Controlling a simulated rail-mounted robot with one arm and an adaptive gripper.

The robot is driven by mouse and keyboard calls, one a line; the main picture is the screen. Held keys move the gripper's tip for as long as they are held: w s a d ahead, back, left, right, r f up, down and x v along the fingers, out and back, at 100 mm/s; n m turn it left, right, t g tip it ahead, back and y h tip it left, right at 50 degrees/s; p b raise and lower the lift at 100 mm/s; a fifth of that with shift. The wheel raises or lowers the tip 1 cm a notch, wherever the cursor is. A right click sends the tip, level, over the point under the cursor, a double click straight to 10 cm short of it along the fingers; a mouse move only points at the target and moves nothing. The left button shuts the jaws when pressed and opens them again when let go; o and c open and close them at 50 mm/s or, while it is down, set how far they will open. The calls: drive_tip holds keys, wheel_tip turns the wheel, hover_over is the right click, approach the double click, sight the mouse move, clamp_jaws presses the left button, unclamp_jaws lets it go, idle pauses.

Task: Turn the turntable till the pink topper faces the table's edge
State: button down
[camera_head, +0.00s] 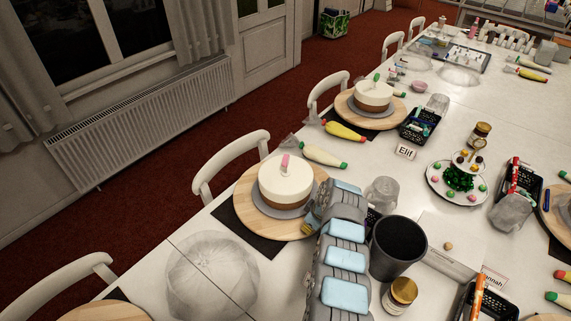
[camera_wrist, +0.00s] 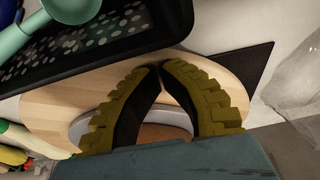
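A round wooden turntable (camera_head: 244,205) carries a white and brown cake (camera_head: 284,186) on a grey board. The pink topper (camera_head: 285,161) stands upright on the cake's top; which way it faces is hard to tell. My gripper (camera_head: 309,228) is at the turntable's right rim in the head view, partly hidden by my arm. In the wrist view, the yellow, dark-padded fingers of my gripper (camera_wrist: 159,68) meet at their tips over the pale wood of the turntable (camera_wrist: 60,107). Nothing shows held between them. Whether they touch the wood is unclear.
A dark mat (camera_head: 237,226) lies under the turntable. A clear dome (camera_head: 210,275) stands nearby at the front left. A dark cup (camera_head: 397,247) and a jar (camera_head: 400,294) stand right of my arm. A black basket (camera_wrist: 100,35) is close to my fingers. Icing tubes (camera_head: 322,155) lie behind.

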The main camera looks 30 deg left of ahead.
sight(287, 233)
drive_tip(key=shift+s+a+r+p, duration=0.2)
drive_tip(key=shift+s+a+p, duration=0.5)
drive_tip(key=shift+p, duration=0.45)
drive_tip(key=shift+s+a+f+p, duration=0.2)
drive_tip(key=shift+s+a+p, duration=0.2)
drive_tip(key=shift+s+p, duration=0.3)
drive_tip(key=shift+w, duration=0.1)
drive_tip(key=shift+s+a+r+p, duration=0.15)
drive_tip(key=shift+s+a+p, duration=0.5)
drive_tip(key=shift+a+p, duration=0.2)
drive_tip(key=shift+s+a+p, duration=0.4)
drive_tip(key=shift+s+a, duration=0.1)
drive_tip(key=shift+a, duration=0.15)
drive_tip(key=shift+r+p, duration=1.2)
drive_tip(key=shift+r, duration=0.05)
drive_tip(key=shift+r, duration=0.1)
